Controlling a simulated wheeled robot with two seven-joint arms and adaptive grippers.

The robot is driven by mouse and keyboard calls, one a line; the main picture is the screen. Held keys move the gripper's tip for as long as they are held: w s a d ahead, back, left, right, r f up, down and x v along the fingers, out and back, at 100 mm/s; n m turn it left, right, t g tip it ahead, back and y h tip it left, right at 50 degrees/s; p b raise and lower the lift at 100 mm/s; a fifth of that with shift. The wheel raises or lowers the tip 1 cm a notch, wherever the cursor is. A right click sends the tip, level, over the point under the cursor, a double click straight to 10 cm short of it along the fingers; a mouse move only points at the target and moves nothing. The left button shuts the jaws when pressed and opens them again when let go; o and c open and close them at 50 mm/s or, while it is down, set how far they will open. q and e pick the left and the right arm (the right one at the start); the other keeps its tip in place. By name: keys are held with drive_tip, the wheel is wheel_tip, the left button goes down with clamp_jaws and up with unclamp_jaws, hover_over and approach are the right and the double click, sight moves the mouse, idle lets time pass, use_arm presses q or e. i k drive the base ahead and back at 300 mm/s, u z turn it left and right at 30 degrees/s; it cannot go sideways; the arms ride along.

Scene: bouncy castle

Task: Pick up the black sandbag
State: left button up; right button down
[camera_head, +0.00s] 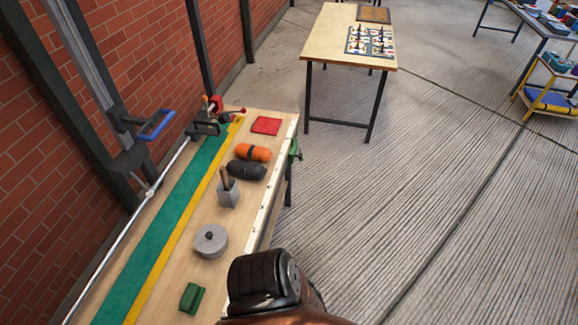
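The black sandbag (246,169) is a dark, rounded, elongated bag lying on its side on the long wooden bench (188,258) by the brick wall. It lies just in front of an orange bag with a dark band (253,152), touching or very close to it. Neither of my grippers shows in this view. A dark rounded part of my own body, likely an arm link, covers the bench's near right corner.
A grey cup holding a handle (228,193), a round grey weight (211,241) and a green block (192,298) stand nearer. A red square (266,125) lies beyond. A green clamp (294,150) grips the right edge. Open floor lies right.

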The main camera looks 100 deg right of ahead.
sight(243, 170)
drive_tip(key=z, duration=2.5)
drive_tip(key=k, duration=1)
drive_tip(key=z, duration=0.95)
drive_tip(key=i, duration=2.2)
drive_tip(key=u, duration=1.55)
